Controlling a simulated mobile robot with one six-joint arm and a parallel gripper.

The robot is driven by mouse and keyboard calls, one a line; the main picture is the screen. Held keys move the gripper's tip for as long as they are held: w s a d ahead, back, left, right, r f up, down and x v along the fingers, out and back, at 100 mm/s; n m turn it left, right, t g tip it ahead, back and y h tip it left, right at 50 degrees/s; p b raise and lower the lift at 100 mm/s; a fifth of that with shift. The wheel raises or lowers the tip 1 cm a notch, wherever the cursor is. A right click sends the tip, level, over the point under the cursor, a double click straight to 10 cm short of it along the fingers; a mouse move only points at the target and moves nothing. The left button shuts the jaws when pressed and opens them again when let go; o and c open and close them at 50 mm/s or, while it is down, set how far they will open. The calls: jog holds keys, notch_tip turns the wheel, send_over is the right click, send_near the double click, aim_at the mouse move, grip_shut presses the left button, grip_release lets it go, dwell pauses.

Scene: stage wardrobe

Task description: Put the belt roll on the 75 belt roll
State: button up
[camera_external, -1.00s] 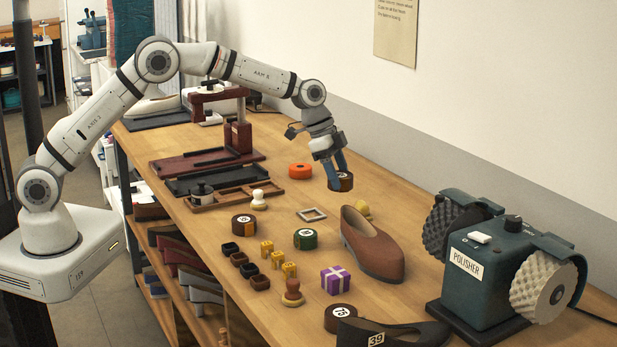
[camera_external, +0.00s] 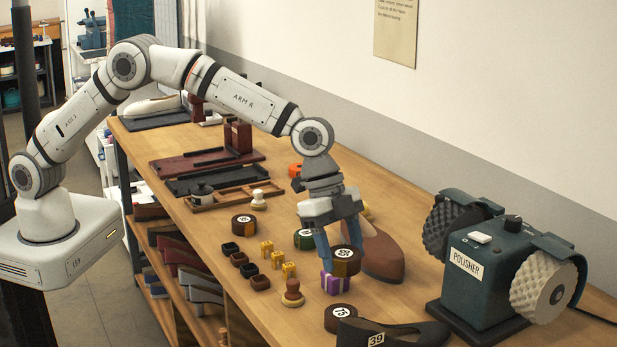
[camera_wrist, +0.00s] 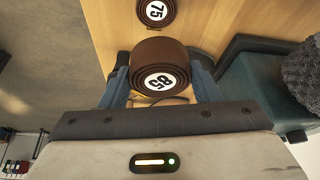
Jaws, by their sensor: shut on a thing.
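My gripper (camera_external: 341,258) is shut on a brown belt roll (camera_external: 347,258) marked 85, held in the air above the bench. In the wrist view the roll (camera_wrist: 159,72) sits between the blue fingers, its label facing the camera. The 75 belt roll (camera_external: 340,318) lies flat on the bench near the front edge, lower in the outside view than the held roll. In the wrist view the 75 belt roll (camera_wrist: 155,12) shows at the top edge, partly cut off and apart from the held roll.
A purple gift box (camera_external: 336,284) stands behind the 75 roll, partly covered by my gripper. A dark shoe marked 39 (camera_external: 395,335) lies close beside that roll. A wooden stamp (camera_external: 292,293), a brown shoe (camera_external: 378,255), other rolls and the polisher (camera_external: 480,262) stand around.

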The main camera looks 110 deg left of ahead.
notch_tip(320, 180, down, 10)
jog(key=shift+r+p, duration=0.25)
jog(key=shift+p, duration=0.95)
jog(key=shift+f, duration=0.1)
jog(key=o, duration=1)
jog(key=shift+o, duration=0.2)
